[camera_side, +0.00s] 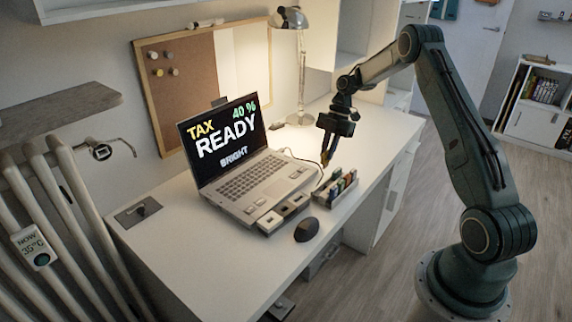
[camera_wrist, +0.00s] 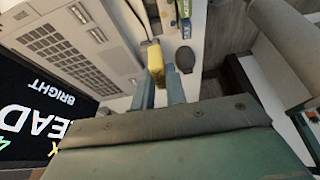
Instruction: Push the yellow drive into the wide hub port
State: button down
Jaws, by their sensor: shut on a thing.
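My gripper (camera_side: 326,157) is above the desk, just right of the laptop's front right corner and over the back end of the drive rack. It is shut on the yellow drive (camera_wrist: 155,56), which sticks out past the fingertips in the wrist view. The drive is clear of the hub. The wide port cannot be made out at this size.
The open laptop (camera_side: 255,182) takes up the middle of the desk. A rack (camera_side: 337,188) of several coloured drives stands right of the hub. A dark mouse (camera_side: 307,229) lies in front. A thin cable runs near the laptop. The desk's front left is clear.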

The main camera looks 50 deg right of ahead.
notch_tip(320, 180, up, 9)
jog(key=shift+r, duration=0.1)
dwell(0.3)
dwell(0.5)
jog(key=w+a+f, duration=0.3)
jog(key=a+f, duration=0.7)
jog(key=shift+f, duration=0.15)
jog(key=shift+f, duration=2.7)
jog(key=shift+f, duration=1.7)
dwell(0.4)
